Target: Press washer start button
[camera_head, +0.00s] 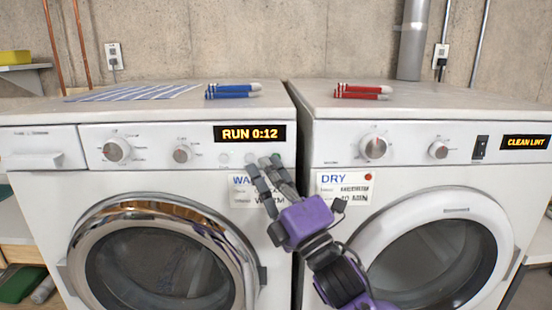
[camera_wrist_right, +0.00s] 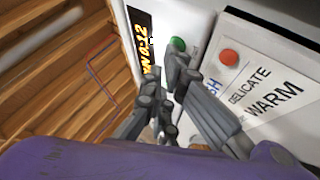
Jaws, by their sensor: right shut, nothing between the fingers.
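The white washer (camera_head: 60,190) stands at left in the head view, with a chrome-ringed round door (camera_head: 160,262). Its display (camera_head: 248,133) reads "RUN 0:12" in orange and also shows in the wrist view (camera_wrist_right: 143,42). My right gripper (camera_head: 264,162) is shut and empty, its fingertips at the washer's panel below the display. In the wrist view, a green button (camera_wrist_right: 178,44) is just beyond the fingertips (camera_wrist_right: 178,68); I cannot tell whether they touch it. My left gripper is out of view.
The white dryer (camera_head: 310,225) stands close on the right; its display (camera_head: 525,142) reads "CLEAN LINT". A concrete wall is behind.

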